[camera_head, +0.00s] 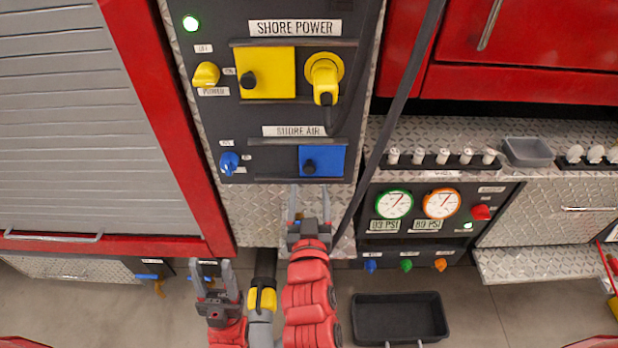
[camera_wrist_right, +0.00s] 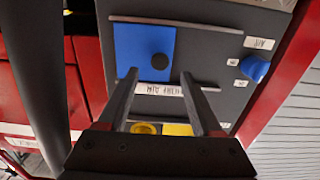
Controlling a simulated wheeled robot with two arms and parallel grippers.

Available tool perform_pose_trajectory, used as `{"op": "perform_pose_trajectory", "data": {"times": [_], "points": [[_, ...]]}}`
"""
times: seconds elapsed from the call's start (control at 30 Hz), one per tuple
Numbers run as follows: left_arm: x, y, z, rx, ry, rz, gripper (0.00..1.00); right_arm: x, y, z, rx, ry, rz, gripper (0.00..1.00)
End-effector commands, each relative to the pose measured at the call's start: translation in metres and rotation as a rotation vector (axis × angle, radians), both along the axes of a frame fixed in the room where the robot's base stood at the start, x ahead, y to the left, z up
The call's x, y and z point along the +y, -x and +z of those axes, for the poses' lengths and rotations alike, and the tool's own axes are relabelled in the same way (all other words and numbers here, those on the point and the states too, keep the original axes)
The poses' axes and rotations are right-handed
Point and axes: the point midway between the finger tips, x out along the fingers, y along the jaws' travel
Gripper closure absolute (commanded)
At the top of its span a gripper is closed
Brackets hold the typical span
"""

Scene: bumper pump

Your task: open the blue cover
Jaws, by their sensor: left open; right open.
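The blue cover (camera_head: 333,157) is a flat square plate with a dark round knob (camera_head: 310,166), set between two dark rails under the SHORE AIR label. It also shows in the right wrist view (camera_wrist_right: 135,50), with its knob (camera_wrist_right: 159,61) clear of the fingers. My right gripper (camera_head: 309,190) is open and empty, its fingertips just below the blue cover and knob in the head view. In the right wrist view its fingertips (camera_wrist_right: 160,76) point toward the knob from either side, apart from it. My left gripper (camera_head: 211,266) is open and empty, lower left, away from the panel.
A yellow cover (camera_head: 280,62) and a yellow plug (camera_head: 324,78) sit above on the panel. A blue switch (camera_head: 229,162) is left of the cover. A dark cable (camera_head: 382,140) hangs close on the right. A black tray (camera_head: 400,318) lies on the floor.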

Motion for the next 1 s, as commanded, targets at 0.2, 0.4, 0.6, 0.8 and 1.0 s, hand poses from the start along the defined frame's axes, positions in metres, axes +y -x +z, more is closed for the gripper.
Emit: {"op": "perform_pose_trajectory", "data": {"times": [0.2, 0.4, 0.6, 0.8, 1.0], "points": [[0.0, 0.0, 0.015, 0.001, 0.0, 0.0, 0.5, -0.002, -0.037, 0.004, -0.001, 0.003, -0.003, 0.33], [0.0, 0.0, 0.019, 0.001, 0.0, 0.0, 0.5, 0.0, -0.057, 0.002, 0.0, 0.0, -0.001, 0.33], [0.0, 0.0, 0.019, 0.001, 0.0, 0.0, 0.5, 0.0, -0.061, 0.0, 0.001, 0.0, 0.0, 0.33], [0.0, 0.0, 0.019, 0.001, 0.0, 0.0, 0.5, 0.0, -0.061, 0.0, 0.001, 0.001, 0.001, 0.44], [0.0, 0.0, 0.019, 0.0, 0.0, 0.0, 0.5, 0.0, -0.06, 0.0, 0.001, 0.001, 0.001, 0.8]]}}
